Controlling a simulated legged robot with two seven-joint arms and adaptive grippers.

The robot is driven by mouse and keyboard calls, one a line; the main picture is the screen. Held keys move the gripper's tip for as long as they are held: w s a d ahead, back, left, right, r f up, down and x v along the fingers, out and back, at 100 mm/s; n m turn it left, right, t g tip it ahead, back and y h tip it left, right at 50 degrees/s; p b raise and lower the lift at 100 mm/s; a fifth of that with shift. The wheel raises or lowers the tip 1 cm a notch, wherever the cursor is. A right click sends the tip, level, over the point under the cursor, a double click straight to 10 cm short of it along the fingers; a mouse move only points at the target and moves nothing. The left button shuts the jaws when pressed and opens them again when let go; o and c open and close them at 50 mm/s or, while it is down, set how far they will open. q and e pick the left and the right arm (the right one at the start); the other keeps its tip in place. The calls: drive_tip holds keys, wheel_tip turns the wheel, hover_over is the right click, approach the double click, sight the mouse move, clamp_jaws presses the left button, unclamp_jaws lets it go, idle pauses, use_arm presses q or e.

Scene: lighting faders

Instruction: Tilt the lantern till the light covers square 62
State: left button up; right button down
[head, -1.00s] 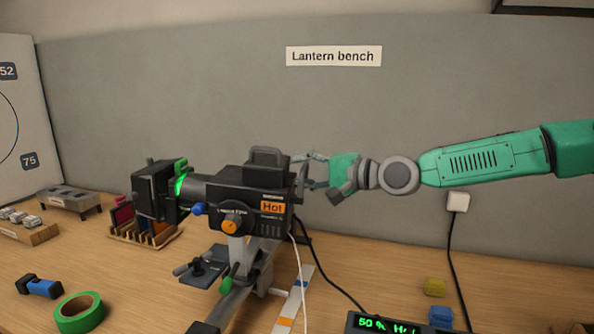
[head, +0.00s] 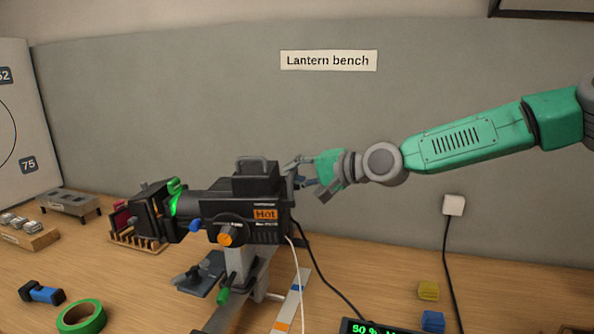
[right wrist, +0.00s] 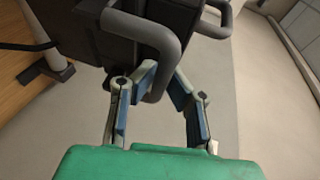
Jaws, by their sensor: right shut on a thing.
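The black lantern (head: 258,208) sits on its stand in the middle of the head view, its front end pointing left and tilted downward. It has an orange "Hot" label and an orange knob (head: 225,238) on its side. My right gripper (head: 298,176) is at the lantern's rear, shut on the rear handle (right wrist: 168,65), which shows between the fingers in the right wrist view. My left gripper is not in view.
A green tape roll (head: 80,316) and a blue-and-black clamp-like item (head: 41,293) lie at the front left. Cables hang behind the lantern's stand. A display (head: 375,328) and yellow and blue blocks (head: 428,291) lie at the lower right.

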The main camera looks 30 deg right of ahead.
drive_tip(key=shift+s+a+f, duration=0.1)
drive_tip(key=shift+a+f, duration=0.05)
drive_tip(key=c, duration=1.6)
unclamp_jaws()
drive_tip(key=shift+a, duration=0.2)
drive_tip(key=shift+v, duration=3.6)
drive_tip(key=shift+d, duration=0.2)
clamp_jaws()
